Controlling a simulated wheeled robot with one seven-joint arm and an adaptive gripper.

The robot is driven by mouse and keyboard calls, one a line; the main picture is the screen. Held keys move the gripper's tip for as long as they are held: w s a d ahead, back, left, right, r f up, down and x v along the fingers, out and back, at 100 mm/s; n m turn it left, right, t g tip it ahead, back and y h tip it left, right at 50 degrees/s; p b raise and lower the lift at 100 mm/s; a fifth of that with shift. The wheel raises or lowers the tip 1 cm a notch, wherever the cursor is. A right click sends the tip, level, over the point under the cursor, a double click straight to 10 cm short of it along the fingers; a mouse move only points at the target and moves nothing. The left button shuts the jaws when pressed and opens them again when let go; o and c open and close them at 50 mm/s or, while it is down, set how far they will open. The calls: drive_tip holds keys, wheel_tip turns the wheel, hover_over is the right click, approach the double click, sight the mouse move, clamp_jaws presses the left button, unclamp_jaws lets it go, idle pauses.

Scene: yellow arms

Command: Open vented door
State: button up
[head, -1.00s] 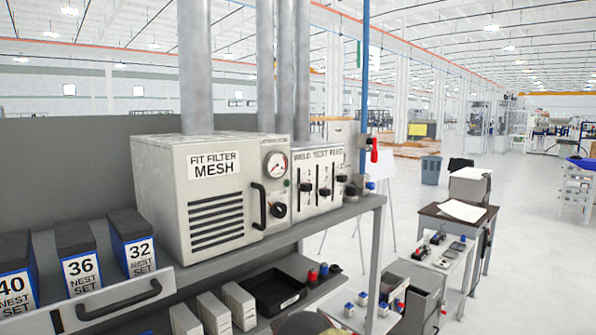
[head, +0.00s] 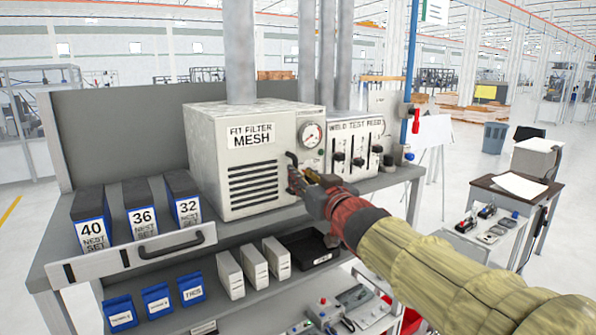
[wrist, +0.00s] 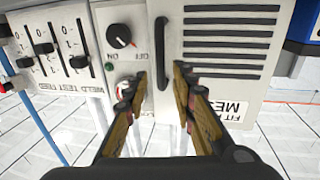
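The vented door (head: 254,168) is the white slotted front of a cabinet labelled "FIT FILTER MESH". It looks shut. Its black vertical handle (head: 291,160) is at the door's right edge, partly hidden by my gripper (head: 303,180). The wrist view looks upside down, with the vented door (wrist: 229,75) on the right and the handle (wrist: 161,60) near the middle. There my gripper (wrist: 160,75) is open and empty, with one finger on each side of the handle's line. I cannot tell whether the fingertips reach the handle's depth.
A gauge (head: 311,134) and a dark knob (wrist: 119,36) sit beside the door. The slider panel (head: 356,150) adjoins the cabinet. Vertical pipes (head: 306,60) rise behind.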

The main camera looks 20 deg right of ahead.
sight(263, 168)
drive_tip(key=w, duration=0.5)
drive_tip(key=shift+a, duration=0.3)
drive_tip(key=shift+f, duration=0.1)
drive_tip(key=c, duration=0.4)
clamp_jaws()
